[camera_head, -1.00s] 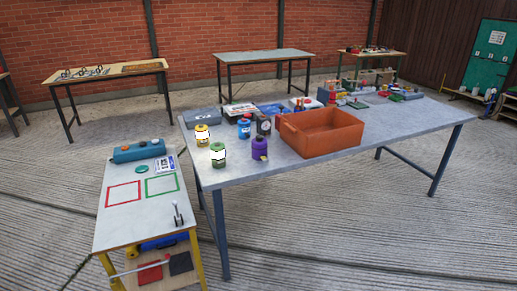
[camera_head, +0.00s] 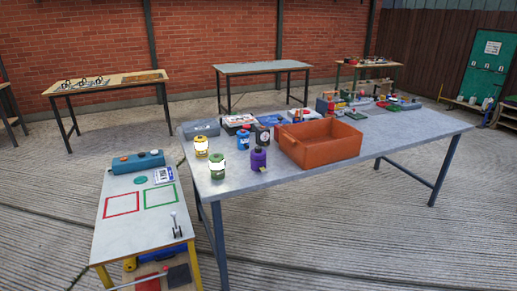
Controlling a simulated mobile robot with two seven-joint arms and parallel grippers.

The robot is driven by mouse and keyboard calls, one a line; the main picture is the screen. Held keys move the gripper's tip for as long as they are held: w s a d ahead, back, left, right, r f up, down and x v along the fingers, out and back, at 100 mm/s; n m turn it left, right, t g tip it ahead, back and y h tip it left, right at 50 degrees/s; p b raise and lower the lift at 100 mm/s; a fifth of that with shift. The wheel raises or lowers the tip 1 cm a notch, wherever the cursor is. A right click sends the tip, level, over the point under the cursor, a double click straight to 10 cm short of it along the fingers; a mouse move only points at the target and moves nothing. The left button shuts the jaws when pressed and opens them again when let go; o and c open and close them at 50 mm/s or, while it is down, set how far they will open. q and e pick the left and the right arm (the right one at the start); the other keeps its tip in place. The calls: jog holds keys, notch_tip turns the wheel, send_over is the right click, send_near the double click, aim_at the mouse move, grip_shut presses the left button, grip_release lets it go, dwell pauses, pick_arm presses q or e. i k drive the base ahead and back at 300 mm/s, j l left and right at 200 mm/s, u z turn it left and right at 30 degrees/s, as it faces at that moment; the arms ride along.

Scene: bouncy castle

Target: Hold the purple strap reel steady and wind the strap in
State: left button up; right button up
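A small purple object (camera_head: 258,159), which looks like the strap reel, stands on the near edge of the large grey table (camera_head: 400,150), just left of the orange crate. A small yellowish bit shows at its lower right side. It is too small to make out a crank or the strap. Neither of my grippers is in the head view, and nothing touches the purple reel.
The orange crate (camera_head: 320,143) stands right of the reel. Green (camera_head: 217,168), yellow-topped (camera_head: 201,146) and blue (camera_head: 243,137) containers stand left of it. A lower side table (camera_head: 135,232) adjoins at left. Concrete floor in front of the large table is clear.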

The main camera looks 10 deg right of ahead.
aim_at(257, 150)
jog(key=i+l+u, duration=0.1)
jog(key=l, duration=0.25)
jog(key=i+l+u, duration=0.1)
jog(key=i+l, duration=0.15)
jog(key=i+l+u, duration=0.15)
jog(key=l, duration=0.35)
jog(key=i+l+u, duration=0.1)
jog(key=l, duration=0.25)
jog(key=i+l+u, duration=0.1)
jog(key=l, duration=0.35)
